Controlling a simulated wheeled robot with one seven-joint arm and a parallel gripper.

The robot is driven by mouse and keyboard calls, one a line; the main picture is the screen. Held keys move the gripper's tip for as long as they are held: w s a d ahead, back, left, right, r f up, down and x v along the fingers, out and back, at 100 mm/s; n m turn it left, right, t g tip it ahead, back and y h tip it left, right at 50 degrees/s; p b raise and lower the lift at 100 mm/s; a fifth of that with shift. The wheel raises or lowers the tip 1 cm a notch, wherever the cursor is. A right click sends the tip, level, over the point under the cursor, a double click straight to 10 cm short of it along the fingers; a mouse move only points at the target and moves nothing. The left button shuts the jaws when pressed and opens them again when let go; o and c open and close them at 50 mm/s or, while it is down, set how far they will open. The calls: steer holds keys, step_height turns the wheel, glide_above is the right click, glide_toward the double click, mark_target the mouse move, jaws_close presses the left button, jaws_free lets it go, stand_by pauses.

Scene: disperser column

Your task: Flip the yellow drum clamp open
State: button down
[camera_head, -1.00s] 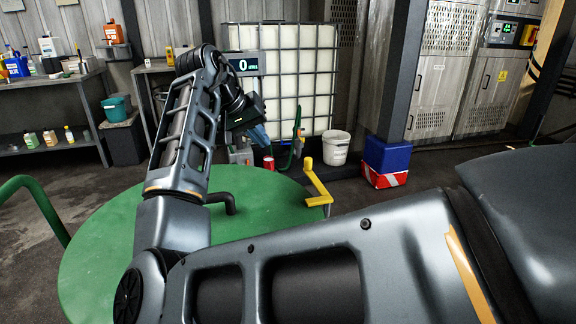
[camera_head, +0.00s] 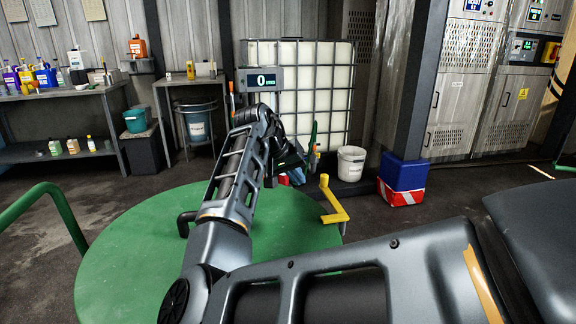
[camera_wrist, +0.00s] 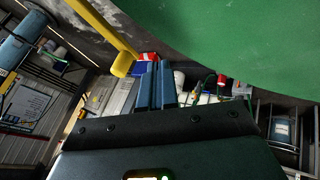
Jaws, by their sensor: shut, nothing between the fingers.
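The yellow drum clamp (camera_head: 330,203) sits at the right rim of the green drum lid (camera_head: 130,245), its lever end standing up. In the wrist view the yellow clamp (camera_wrist: 105,32) reaches down from the top left, and its tip is just left of my fingers. My gripper (camera_wrist: 156,70) is shut with nothing between its fingers. The fingertips look close to the clamp's end; I cannot tell whether they touch. The green lid (camera_wrist: 240,40) fills the upper right of the wrist view.
A white liquid tank (camera_head: 318,85) in a metal cage stands behind the drum. A white bucket (camera_head: 351,163) and a blue box (camera_head: 403,174) are on the floor to its right. A green rail (camera_head: 62,212) is at the left. A shelf (camera_head: 60,151) stands at the back left.

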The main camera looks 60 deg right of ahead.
mark_target(320, 184)
steer(key=shift+s+d+r, duration=0.1)
steer(key=shift+s+d, duration=0.35)
steer(key=shift+s, duration=0.35)
steer(key=shift+s+d, duration=0.45)
steer(key=shift+s, duration=0.35)
steer(key=shift+d, duration=0.1)
